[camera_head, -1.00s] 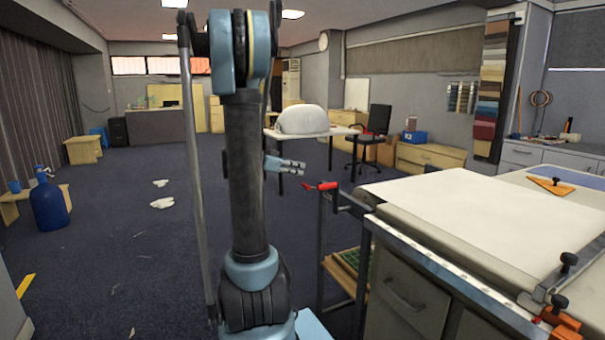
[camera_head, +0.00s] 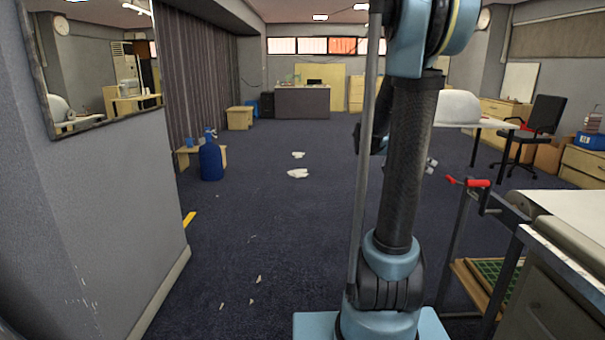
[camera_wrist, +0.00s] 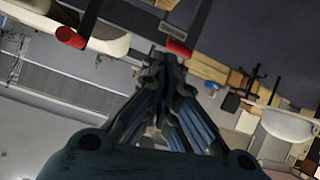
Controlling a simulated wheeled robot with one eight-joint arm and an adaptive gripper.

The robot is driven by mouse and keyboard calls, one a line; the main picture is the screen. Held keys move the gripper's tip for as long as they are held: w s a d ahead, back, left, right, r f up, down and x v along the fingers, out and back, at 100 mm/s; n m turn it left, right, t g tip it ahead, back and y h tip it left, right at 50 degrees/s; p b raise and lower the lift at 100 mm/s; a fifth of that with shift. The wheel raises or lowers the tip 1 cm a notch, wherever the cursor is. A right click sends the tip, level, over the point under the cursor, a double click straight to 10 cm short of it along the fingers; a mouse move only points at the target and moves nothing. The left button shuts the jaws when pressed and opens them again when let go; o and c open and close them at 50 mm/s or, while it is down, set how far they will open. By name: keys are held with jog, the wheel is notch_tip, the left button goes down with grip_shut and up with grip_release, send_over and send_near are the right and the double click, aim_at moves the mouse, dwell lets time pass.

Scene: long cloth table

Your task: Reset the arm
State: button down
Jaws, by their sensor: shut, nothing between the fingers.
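My arm stands upright in the head view, right of the middle. My gripper (camera_head: 431,166) shows only in part, just right of the arm column; the arm hides the rest of it. In the wrist view my gripper (camera_wrist: 166,58) has its fingers drawn together at the tips, with nothing held. A red crank handle (camera_head: 479,183) on the long table's frame lies to the right of the gripper, and no contact shows in the head view.
The long table (camera_head: 585,207) with its pale cloth stands close on my right. A wall with a mirror (camera_head: 93,60) is on the left. A blue bottle (camera_head: 211,160) stands by a low wooden bench (camera_head: 186,160). Dark floor (camera_head: 265,215) between is mostly open, with white scraps.

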jog(key=s+a+f+n+t+y, duration=0.1)
jog(key=s+a+f+n+y, duration=0.5)
jog(key=s+a, duration=0.5)
jog(key=s+a+f+n+t+y, duration=0.1)
jog(key=s+a+f+n+y, duration=0.5)
jog(key=s+a+f+n, duration=0.4)
jog(key=s+a, duration=0.1)
jog(key=a, duration=0.3)
jog(key=shift+s+a+f, duration=0.3)
jog(key=shift+s, duration=0.05)
